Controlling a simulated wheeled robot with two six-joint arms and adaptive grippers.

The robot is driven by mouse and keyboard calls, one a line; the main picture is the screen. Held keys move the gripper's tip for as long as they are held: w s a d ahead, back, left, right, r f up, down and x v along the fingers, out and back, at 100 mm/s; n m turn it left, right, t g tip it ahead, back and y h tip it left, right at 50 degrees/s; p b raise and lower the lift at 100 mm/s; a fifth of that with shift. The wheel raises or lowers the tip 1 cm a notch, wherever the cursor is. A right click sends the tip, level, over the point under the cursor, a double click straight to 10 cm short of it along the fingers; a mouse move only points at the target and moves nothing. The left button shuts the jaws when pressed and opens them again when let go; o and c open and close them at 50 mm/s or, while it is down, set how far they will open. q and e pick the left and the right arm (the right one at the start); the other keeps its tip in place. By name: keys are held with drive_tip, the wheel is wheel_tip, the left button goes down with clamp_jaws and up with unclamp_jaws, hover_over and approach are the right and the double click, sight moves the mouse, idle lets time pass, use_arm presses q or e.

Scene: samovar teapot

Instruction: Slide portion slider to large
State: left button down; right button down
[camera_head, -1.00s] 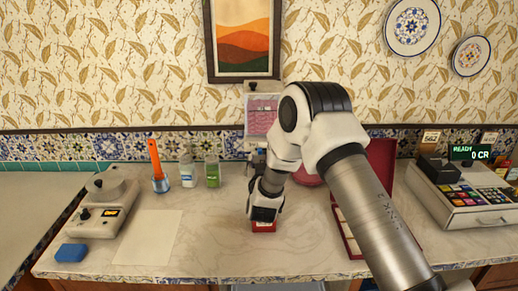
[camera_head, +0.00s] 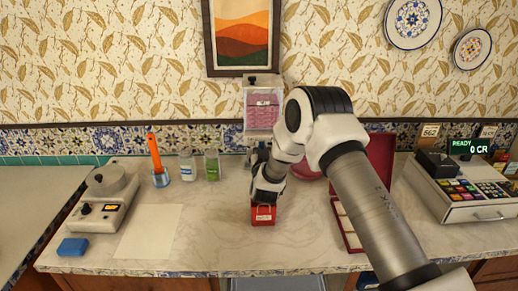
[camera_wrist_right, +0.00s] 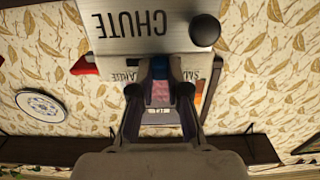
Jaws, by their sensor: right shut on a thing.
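The dispenser (camera_head: 263,117) hangs at the wall, with a clear window of pink contents. Its underside fills the upper part of the right wrist view, which is upside down, with the CHUTE panel (camera_wrist_right: 145,22) and the LARGE and SMALL labels. My right gripper (camera_wrist_right: 160,88) reaches in under the dispenser, its two fingers closed on the small dark-blue portion slider (camera_wrist_right: 159,67) between those labels. The exact grip is partly hidden. In the head view my right wrist hides the slider. My left gripper is in no view.
A red tin (camera_head: 263,215) stands just below my right wrist. A red-lidded open box (camera_head: 350,232) lies to its right, and the cash register (camera_head: 465,192) stands further right. The scale (camera_head: 103,200), white sheet (camera_head: 150,230) and blue block (camera_head: 72,247) are at left.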

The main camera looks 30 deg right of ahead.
drive_tip(key=shift+s+d, duration=0.3)
drive_tip(key=shift+d, duration=0.25)
drive_tip(key=shift+s+d, duration=0.3)
drive_tip(key=shift+d, duration=0.2)
drive_tip(key=c, duration=1.1)
unclamp_jaws()
drive_tip(key=v, duration=1.1)
drive_tip(key=shift+s+f, duration=0.2)
drive_tip(key=shift+s, duration=0.2)
drive_tip(key=shift+a+f, duration=0.1)
